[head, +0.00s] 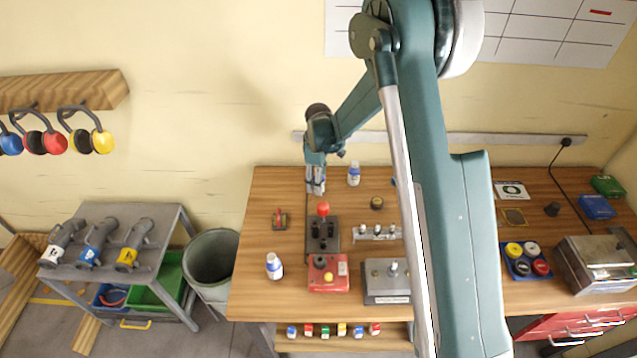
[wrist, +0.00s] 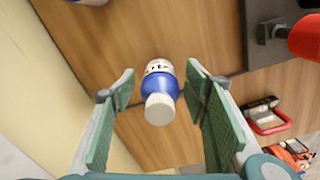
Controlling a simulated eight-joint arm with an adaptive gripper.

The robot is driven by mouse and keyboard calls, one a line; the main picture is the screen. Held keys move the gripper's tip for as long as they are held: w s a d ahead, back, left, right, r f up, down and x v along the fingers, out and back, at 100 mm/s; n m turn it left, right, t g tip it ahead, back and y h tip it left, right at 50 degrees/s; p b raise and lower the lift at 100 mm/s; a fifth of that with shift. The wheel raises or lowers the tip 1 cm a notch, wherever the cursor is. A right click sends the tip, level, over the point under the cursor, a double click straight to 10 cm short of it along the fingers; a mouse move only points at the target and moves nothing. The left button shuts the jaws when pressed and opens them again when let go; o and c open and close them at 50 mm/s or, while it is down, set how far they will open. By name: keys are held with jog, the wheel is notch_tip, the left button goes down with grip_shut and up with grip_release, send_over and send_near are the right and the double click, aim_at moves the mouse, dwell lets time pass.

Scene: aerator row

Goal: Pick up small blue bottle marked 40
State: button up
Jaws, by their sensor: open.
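A small blue bottle with a white cap and a white label (wrist: 161,84) shows in the wrist view, in line with the gap between my fingers. Its label print is too small to read. My gripper (head: 316,188) is open and empty, left of that bottle. In the wrist view its two green-padded fingers (wrist: 162,92) are spread on either side of the bottle, without clear contact. A similar bottle (head: 274,266) stands at the front left of the bench.
The wall is close behind. Another object (wrist: 86,2) is cut off at the wrist view's top edge. My arm hides part of the bench.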

jog(key=c, duration=1)
jog(key=shift+r, duration=0.2)
jog(key=shift+r+b, duration=0.3)
jog(key=shift+r, duration=4.55)
